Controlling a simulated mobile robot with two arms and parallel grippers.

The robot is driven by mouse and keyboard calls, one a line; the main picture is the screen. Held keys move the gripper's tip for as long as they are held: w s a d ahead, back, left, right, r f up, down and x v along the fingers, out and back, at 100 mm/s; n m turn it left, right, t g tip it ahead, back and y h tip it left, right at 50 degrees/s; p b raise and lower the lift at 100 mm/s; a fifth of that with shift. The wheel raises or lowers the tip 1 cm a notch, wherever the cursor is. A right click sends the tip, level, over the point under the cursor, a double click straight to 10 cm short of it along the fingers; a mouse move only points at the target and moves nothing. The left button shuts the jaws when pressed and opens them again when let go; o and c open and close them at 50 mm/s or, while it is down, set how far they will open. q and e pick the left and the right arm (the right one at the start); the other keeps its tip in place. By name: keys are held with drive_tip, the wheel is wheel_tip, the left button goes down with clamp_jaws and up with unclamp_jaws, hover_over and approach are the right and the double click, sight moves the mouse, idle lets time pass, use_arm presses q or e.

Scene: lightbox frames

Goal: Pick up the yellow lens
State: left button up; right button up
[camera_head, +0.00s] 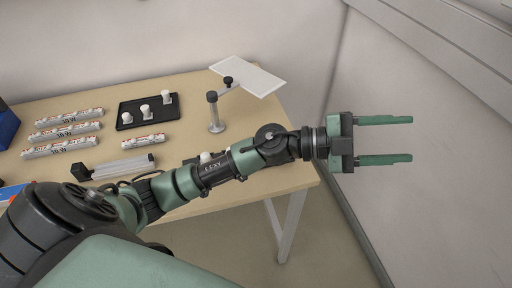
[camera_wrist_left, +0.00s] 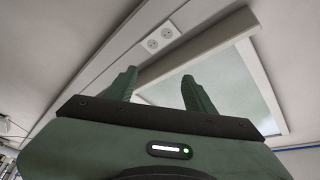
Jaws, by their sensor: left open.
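I cannot make out a yellow lens in either view. My left gripper (camera_head: 411,139) is open and empty, with its two green fingers apart and pointing right. It is past the right end of the table, in front of the pale wall. In the left wrist view the open fingers (camera_wrist_left: 160,76) have nothing between them but wall and a framed panel behind. My left arm crosses over the table's front right part and hides some of it. My right gripper is not in view.
A dark-ended bar (camera_head: 124,166) lies near my arm. A blue bin (camera_head: 6,128) is at the left edge.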

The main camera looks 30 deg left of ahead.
use_arm(q)
drive_tip(key=a+f+m+g+y, duration=0.4)
drive_tip(key=a+f+g+y, duration=0.4)
drive_tip(key=f, duration=0.6)
drive_tip(key=a+n+y, duration=0.1)
drive_tip(key=a+y, duration=0.2)
drive_tip(key=a, duration=0.5)
drive_tip(key=w+a+n+y, duration=0.1)
drive_tip(key=a+n+y, duration=0.1)
drive_tip(key=a+y, duration=0.2)
drive_tip(key=a+n+y, duration=0.1)
drive_tip(key=a+y, duration=0.2)
drive_tip(key=a, duration=0.8)
drive_tip(key=shift+w+a+g, duration=0.35)
drive_tip(key=shift+g, duration=0.05)
drive_tip(key=shift+n+y, duration=0.3)
drive_tip(key=f+p, duration=0.1)
drive_tip(key=f, duration=0.2)
drive_tip(key=f+p, duration=0.1)
drive_tip(key=f, duration=0.3)
drive_tip(key=shift+s+a+p, duration=0.1)
drive_tip(key=shift+a+p, duration=0.1)
drive_tip(key=shift+p, duration=0.15)
drive_tip(key=shift+f, duration=0.3)
clamp_jaws()
